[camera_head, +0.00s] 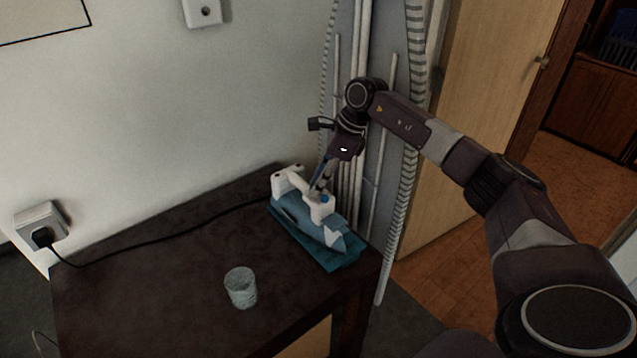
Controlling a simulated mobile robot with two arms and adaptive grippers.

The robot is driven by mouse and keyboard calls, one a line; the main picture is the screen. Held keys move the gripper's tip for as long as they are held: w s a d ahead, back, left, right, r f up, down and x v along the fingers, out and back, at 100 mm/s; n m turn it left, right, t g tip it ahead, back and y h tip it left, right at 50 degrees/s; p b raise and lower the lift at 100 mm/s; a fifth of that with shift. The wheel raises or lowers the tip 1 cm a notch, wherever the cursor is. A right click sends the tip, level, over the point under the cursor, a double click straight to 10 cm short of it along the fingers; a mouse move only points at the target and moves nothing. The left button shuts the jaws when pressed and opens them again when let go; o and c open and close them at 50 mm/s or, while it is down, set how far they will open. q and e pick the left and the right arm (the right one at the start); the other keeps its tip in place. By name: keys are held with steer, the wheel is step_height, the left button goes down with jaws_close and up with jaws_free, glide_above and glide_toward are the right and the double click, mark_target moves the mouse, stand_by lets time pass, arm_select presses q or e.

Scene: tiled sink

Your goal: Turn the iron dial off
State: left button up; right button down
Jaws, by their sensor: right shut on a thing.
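A blue and white iron (297,225) rests on a teal base (333,261) near the back right corner of a dark table. A small blue dial (325,199) shows on the iron's top, partly hidden by my right gripper. My right gripper (318,190) reaches down from above with its fingertips at the dial. It looks shut there, on the dial as far as I can see, though the fingers are small in the view. My left gripper is out of view.
A glass (241,287) stands on the dark table (150,290) left of the iron. A black cord (165,240) runs from the iron to a wall socket (42,222). An ironing board (366,150) leans behind the table. A wooden door (480,110) stands at the right.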

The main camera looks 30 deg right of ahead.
stand_by(0.4)
steer(key=c, duration=1.6)
jaws_free()
steer(key=v, duration=1.2)
steer(key=shift+w+a, duration=0.1)
